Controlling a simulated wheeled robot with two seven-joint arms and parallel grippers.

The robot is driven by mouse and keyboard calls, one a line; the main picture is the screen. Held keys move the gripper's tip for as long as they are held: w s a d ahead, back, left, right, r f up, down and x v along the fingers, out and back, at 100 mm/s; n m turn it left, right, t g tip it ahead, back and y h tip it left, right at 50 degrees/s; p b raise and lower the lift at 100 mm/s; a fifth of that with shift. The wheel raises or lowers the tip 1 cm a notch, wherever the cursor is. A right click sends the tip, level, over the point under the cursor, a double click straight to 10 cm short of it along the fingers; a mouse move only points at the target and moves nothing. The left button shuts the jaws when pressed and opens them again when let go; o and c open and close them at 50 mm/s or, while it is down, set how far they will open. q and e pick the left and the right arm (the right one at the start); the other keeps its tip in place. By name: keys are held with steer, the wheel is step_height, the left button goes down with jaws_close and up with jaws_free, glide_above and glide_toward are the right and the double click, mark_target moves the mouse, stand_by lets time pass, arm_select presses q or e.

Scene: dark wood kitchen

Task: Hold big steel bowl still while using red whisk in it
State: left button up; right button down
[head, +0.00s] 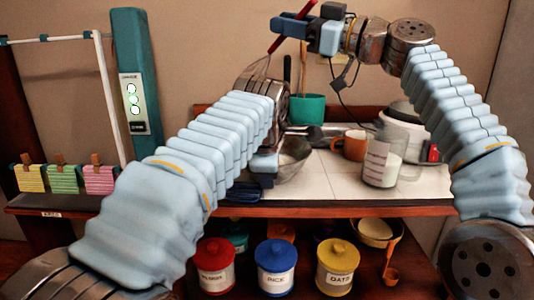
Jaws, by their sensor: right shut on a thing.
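The big steel bowl (293,160) stands on the counter in the middle of the head view, partly hidden by my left forearm. My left gripper (266,170) is at the bowl's left side, mostly behind my own arm. I cannot tell whether its fingers grip the rim or only touch it. My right gripper (297,27) is raised high above the counter and shut on the red whisk (280,40). The whisk is tilted, its red handle up to the right and its wire head down to the left, in the air well above the bowl.
A teal pot (306,109) is behind the bowl. Labelled canisters (276,268) sit on the shelf below. Pale counter shows between bowl and jug.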

arm_select(q)
steer(key=shift+w+f, duration=0.25)
steer(key=shift+f, duration=0.15)
steer(key=shift+c, duration=0.5)
jaws_close()
arm_select(e)
steer(key=shift+d+f+m+t+h, duration=0.15)
steer(key=shift+d+m+t+h, duration=0.15)
steer(key=shift+m, duration=0.25)
steer(key=shift+d+f+m+t+h, duration=0.1)
steer(key=shift+m+t+h, duration=0.1)
steer(key=shift+m+t, duration=0.3)
steer(key=shift+s+d+f+m+t+h, duration=0.7)
steer(key=shift+d+m+t+h, duration=2.05)
steer(key=shift+m, duration=3.1)
step_height(320, 180, down, 11)
steer(key=h, duration=0.1)
steer(key=shift+d+f+g, duration=0.2)
steer(key=shift+g, duration=0.25)
